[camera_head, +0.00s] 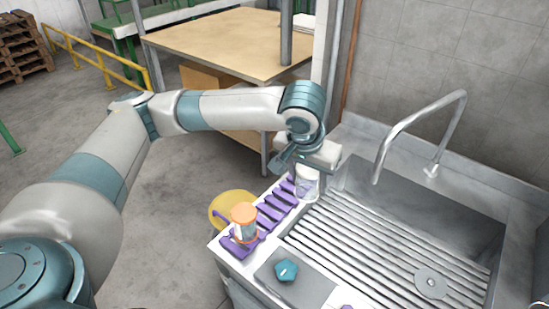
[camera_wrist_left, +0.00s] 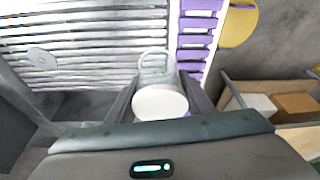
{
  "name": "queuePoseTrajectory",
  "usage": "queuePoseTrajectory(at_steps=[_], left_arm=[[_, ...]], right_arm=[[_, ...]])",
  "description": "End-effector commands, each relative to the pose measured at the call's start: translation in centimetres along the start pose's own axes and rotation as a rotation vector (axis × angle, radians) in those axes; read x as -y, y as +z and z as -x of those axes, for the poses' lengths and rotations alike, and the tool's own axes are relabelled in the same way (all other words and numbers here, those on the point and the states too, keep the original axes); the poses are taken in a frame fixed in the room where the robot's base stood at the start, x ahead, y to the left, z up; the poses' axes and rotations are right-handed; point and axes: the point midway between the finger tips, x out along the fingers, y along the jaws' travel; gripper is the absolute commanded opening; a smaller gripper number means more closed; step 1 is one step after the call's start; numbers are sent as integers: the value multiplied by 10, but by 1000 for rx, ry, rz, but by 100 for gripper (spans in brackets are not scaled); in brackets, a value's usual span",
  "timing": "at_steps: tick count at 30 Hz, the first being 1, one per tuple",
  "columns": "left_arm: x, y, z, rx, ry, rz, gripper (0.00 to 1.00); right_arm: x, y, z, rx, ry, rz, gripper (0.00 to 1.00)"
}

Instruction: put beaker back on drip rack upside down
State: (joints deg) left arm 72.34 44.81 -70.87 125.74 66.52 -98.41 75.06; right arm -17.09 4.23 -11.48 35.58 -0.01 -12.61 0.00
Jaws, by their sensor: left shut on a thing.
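My left gripper (camera_head: 308,165) is at the far end of the drip rack, beside the sink, pointing down. It is shut on the clear beaker (camera_head: 307,187). In the left wrist view the beaker (camera_wrist_left: 153,68) sits between the two fingers (camera_wrist_left: 159,98), with a pale round end facing the camera and a clear handle-like loop beyond. I cannot tell whether that end is its base or its mouth. The purple slatted drip rack (camera_head: 276,206) runs along the sink's left edge; it also shows in the left wrist view (camera_wrist_left: 196,39). My right gripper is not in view.
An orange-topped clear vessel (camera_head: 244,218) stands on the rack's near end. A yellow round object (camera_head: 226,204) is beside the rack. A teal star-shaped knob (camera_head: 286,270) is on the near counter. The sink (camera_head: 375,245) has a ribbed floor and a tall faucet (camera_head: 398,127).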

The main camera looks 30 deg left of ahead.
Motion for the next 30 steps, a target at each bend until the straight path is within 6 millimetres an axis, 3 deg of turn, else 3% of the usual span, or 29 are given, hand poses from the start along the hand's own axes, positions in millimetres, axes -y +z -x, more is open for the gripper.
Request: queuePoseTrajectory(at_steps=[20,30], left_arm=[[0,0,0,1,6,-17,20],[7,-6,-3,3,84,-264,20]], right_arm=[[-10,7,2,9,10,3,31],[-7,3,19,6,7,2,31]])
